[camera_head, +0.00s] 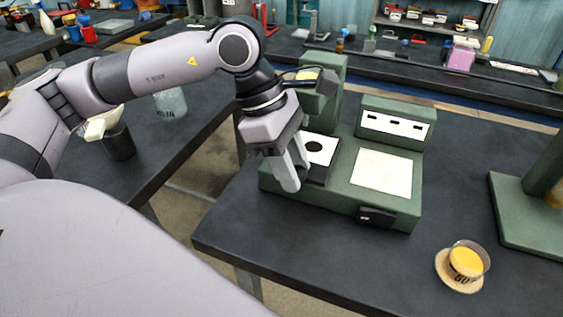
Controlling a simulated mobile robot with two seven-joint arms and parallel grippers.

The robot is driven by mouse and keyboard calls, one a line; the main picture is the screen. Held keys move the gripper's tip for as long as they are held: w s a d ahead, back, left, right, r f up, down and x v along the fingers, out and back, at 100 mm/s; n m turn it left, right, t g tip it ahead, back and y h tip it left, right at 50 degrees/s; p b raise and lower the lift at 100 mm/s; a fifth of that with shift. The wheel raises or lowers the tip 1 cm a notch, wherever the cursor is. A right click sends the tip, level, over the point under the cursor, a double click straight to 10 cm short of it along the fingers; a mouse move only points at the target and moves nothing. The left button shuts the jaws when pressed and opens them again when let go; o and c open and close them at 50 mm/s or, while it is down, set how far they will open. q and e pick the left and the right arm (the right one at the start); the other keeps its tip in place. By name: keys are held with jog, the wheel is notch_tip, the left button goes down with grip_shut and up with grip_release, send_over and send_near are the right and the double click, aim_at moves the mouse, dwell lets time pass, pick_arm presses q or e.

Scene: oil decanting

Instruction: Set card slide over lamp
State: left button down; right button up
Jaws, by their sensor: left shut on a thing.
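A green bench device (388,215) stands on the dark table. On its left part is a dark-framed white card with a round black spot (318,147), which looks like the card slide. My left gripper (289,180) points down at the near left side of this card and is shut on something. Its fingers hide the held part, and I cannot tell whether the card is seated or slightly raised. The lamp cannot be made out separately. A bright cream panel (382,172) lies to the right of the card. My right gripper is not in view.
A glass of yellow liquid (467,260) stands on a round tan coaster (447,280) at the front right. A green stand (520,215) is at the right edge. A dark cup (118,142) sits on the left table. The table front is mostly clear.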

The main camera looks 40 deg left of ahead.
pick_arm(q)
jog(key=w+d+b, duration=0.1)
jog(key=d, duration=0.3)
jog(key=w+d+b, duration=0.1)
jog(key=d, duration=0.3)
jog(key=w+d+b, duration=0.1)
jog(key=d, duration=0.3)
jog(key=shift+d, duration=0.6)
jog(key=c, duration=0.8)
grip_release()
jog(key=shift+o, duration=0.5)
jog(key=shift+w+d, duration=0.1)
jog(key=shift+d, duration=0.05)
jog(key=shift+r, duration=0.1)
jog(key=v, duration=0.7)
